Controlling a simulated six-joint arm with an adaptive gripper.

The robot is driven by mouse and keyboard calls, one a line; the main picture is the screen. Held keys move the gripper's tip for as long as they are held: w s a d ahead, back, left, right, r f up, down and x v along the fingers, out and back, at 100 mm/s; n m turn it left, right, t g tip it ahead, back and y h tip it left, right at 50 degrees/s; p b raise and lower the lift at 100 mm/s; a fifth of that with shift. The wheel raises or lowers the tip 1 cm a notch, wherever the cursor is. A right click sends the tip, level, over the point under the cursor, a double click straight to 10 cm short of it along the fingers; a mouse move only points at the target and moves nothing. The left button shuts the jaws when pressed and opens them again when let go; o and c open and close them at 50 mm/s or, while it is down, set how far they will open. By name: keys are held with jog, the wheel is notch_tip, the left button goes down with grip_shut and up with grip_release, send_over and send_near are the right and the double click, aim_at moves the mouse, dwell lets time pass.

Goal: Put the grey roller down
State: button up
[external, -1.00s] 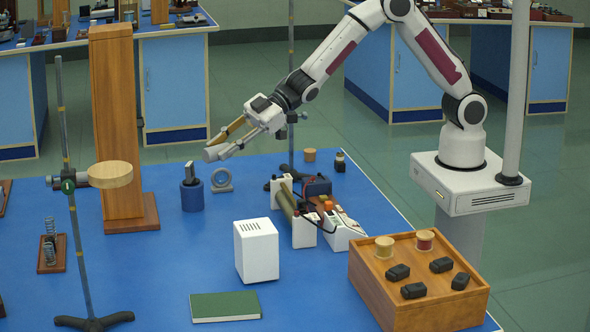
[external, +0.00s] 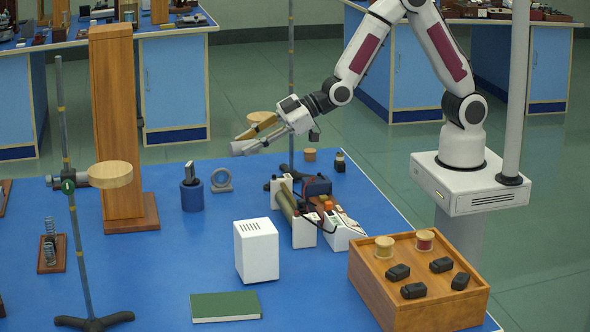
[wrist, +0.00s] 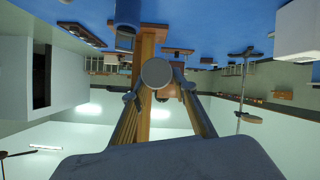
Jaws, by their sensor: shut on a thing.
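The grey roller (external: 245,148) is held between the fingers of my gripper (external: 260,134) in the external view. It is clear of the blue bench, above and behind the grey ring. In the wrist view the roller shows as a round grey end (wrist: 157,73) between the two fingertips of my gripper (wrist: 158,90). The rest of its length is hidden there. The blue bench top (external: 180,265) lies below.
A blue cylinder (external: 192,196) and a grey ring (external: 221,181) stand on the bench. A tall wooden column (external: 114,120) is left of them. Batteries, a white box (external: 256,250) and a wooden box (external: 375,287) stand nearer. The front middle has bare blue surface.

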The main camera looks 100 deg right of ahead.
jog(key=shift+w+a+r+m+h, duration=0.65)
jog(key=shift+w+a+m+h, duration=0.2)
jog(key=shift+w, duration=2)
jog(key=m+g+h, duration=0.5)
jog(key=m+h, duration=0.4)
send_over(220, 233)
notch_tip(220, 233, down, 9)
jog(key=shift+r, duration=0.2)
jog(key=shift+w+a+y, duration=0.1)
jog(key=shift+y, duration=0.15)
jog(key=shift+f, duration=3.15)
jog(key=shift+f, duration=1.85)
jog(key=shift+f, duration=0.15)
